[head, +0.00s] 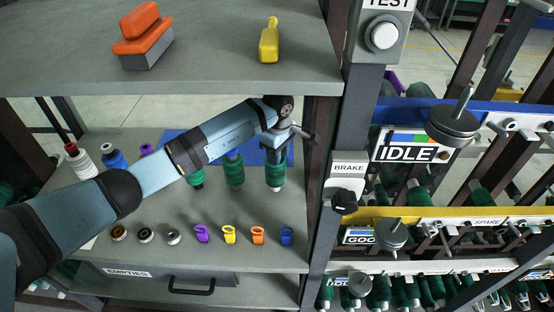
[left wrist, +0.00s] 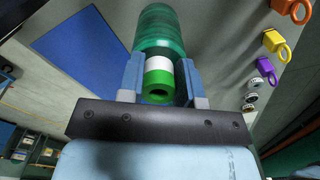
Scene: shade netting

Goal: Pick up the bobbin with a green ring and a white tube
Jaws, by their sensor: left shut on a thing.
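The bobbin (left wrist: 158,30) with a bright green ring and a white tube end is between the two fingers of my left gripper (left wrist: 161,72). Its body is wound with dark green netting. In the head view the bobbin (head: 275,173) hangs below my left gripper (head: 279,152), upright, over the middle shelf. My left gripper is shut on it near the ring end. Whether its lower end touches the shelf is hard to tell. Two more green bobbins (head: 234,170) stand to its left, partly hidden by my left arm. My right gripper is not in view.
A blue mat (head: 250,150) lies on the middle shelf behind the bobbins. Coloured clips (head: 230,235) and small rings line the shelf front. White, blue and purple spools stand left. The upper shelf (head: 200,60) overhangs, and a dark post (head: 318,180) stands close on the right.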

